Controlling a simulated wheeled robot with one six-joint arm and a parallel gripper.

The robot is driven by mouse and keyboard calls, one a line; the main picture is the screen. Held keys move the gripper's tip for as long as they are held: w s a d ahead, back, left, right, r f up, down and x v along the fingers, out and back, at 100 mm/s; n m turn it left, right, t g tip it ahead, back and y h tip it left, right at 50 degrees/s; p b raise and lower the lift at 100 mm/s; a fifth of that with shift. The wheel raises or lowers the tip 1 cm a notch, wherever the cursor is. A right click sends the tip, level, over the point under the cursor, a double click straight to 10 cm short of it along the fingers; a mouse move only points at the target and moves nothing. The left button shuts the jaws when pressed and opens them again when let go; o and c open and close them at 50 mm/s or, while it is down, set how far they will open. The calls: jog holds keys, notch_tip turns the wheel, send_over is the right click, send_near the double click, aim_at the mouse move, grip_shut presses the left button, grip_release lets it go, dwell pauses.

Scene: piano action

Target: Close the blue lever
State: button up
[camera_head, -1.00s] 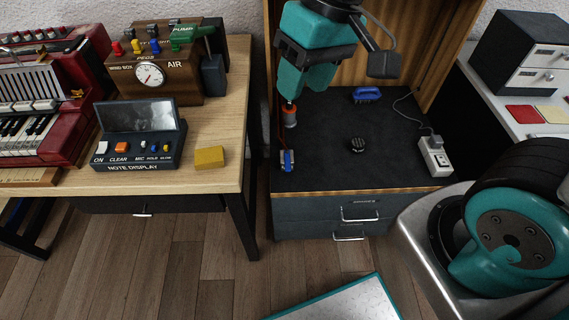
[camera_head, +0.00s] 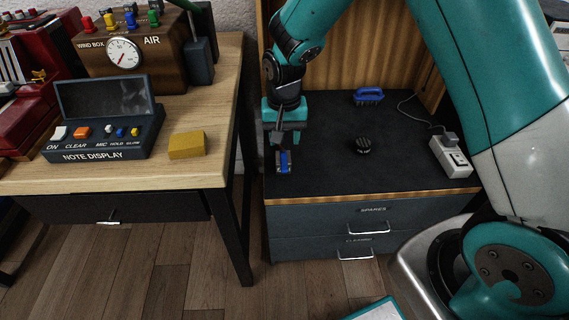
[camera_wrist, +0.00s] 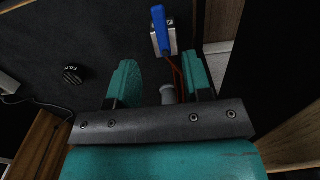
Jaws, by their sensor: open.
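The blue lever (camera_head: 284,161) is a small blue handle on a light metal base, on the black cabinet top near its front left. It also shows in the wrist view (camera_wrist: 160,30), at the top centre, lying across its metal base. I cannot tell its exact tilt. My gripper (camera_head: 284,136) points down just behind and above the lever in the head view. It is open and empty, and its teal fingers (camera_wrist: 160,72) appear apart from the lever. A grey cylinder (camera_wrist: 167,94) with red wires running toward the lever base shows between the fingers.
A round black knob (camera_head: 363,145), a blue-handled brush (camera_head: 368,96) and a white power strip (camera_head: 452,156) sit on the cabinet top. The wooden table (camera_head: 226,120) with a yellow block (camera_head: 187,145) stands left. The cabinet top's middle is mostly clear.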

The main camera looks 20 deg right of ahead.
aim_at(284, 165)
notch_tip(284, 165, down, 9)
jog(key=shift+r+b, duration=0.1)
jog(key=shift+b, duration=0.65)
grip_shut()
